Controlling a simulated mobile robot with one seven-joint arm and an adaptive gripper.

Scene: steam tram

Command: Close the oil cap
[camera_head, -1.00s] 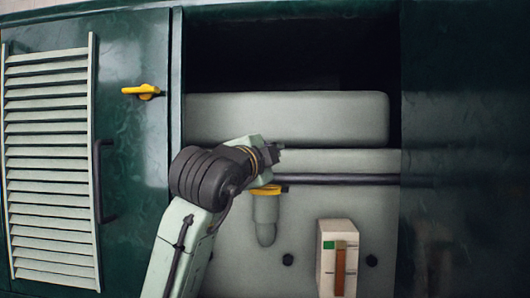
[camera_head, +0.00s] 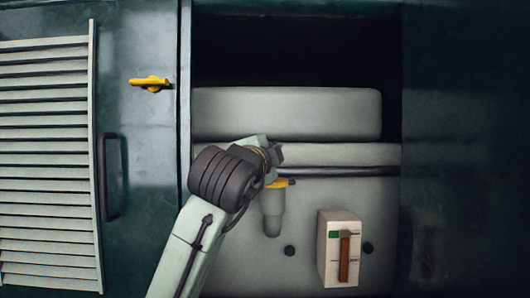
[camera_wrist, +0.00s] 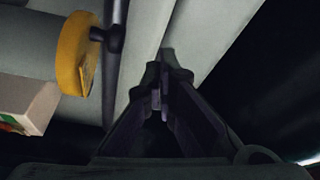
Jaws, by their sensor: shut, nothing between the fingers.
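The yellow oil cap (camera_head: 283,183) sits at the top of a grey filler neck (camera_head: 272,215) on the cabinet's front panel. My gripper partly hides it. My gripper (camera_head: 277,154) is just above the cap in the head view. Its fingers (camera_wrist: 162,78) are together and empty, right of the cap and apart from it.
A dark horizontal pipe (camera_head: 335,171) runs right of the cap, below a grey tank (camera_head: 310,113). A pale box with a brown lever (camera_head: 341,250) stands lower right. A slatted door (camera_head: 45,170), dark handle (camera_head: 110,178) and yellow latch (camera_head: 150,83) are at left.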

